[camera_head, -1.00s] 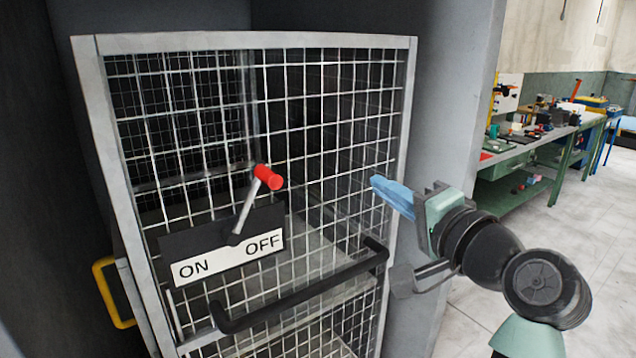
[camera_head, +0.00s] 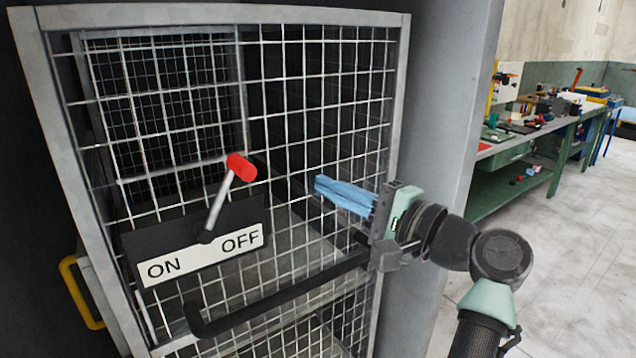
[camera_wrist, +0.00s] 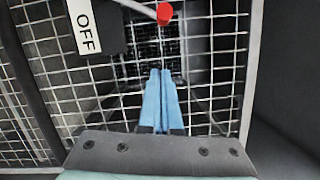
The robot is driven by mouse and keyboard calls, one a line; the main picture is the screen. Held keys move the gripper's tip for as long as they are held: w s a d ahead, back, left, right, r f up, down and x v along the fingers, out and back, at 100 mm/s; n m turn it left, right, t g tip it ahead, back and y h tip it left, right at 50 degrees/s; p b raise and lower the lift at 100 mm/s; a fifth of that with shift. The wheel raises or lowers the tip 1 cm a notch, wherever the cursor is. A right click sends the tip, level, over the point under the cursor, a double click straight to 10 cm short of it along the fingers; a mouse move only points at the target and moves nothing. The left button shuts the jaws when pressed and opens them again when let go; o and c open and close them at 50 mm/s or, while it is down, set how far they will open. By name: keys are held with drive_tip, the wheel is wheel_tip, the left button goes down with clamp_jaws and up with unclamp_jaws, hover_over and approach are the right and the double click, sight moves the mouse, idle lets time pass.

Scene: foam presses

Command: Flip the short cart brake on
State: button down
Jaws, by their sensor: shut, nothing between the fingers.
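The brake lever (camera_head: 220,205) is a grey rod with a red knob (camera_head: 241,167), mounted on a black plate (camera_head: 150,239) on the cage cart's (camera_head: 55,100) mesh front. It leans up and right, toward the OFF side of the ON/OFF label (camera_head: 200,255). My gripper (camera_head: 318,185) has blue fingers pressed together, empty. It is to the right of the red knob, slightly lower, with a gap between them. In the wrist view, the fingers (camera_wrist: 161,72) point toward the mesh, and the red knob (camera_wrist: 164,13) shows beyond their tips; the OFF end (camera_wrist: 84,30) is at upper left.
A black handle bar (camera_head: 280,292) crosses the cart front below the label and passes behind my wrist. A yellow handle (camera_head: 80,290) is at the cart's left. A grey wall post (camera_head: 445,120) stands at right. A green workbench (camera_head: 530,155) with tools is farther right.

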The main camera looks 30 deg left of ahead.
drive_tip(key=s+a+r+p, duration=0.1)
drive_tip(key=s+a+p, duration=0.1)
drive_tip(key=a, duration=0.7)
drive_tip(key=shift+s+a+p, duration=0.15)
drive_tip(key=shift+s+p, duration=0.1)
drive_tip(key=shift+p, duration=0.1)
drive_tip(key=shift+r, duration=0.25)
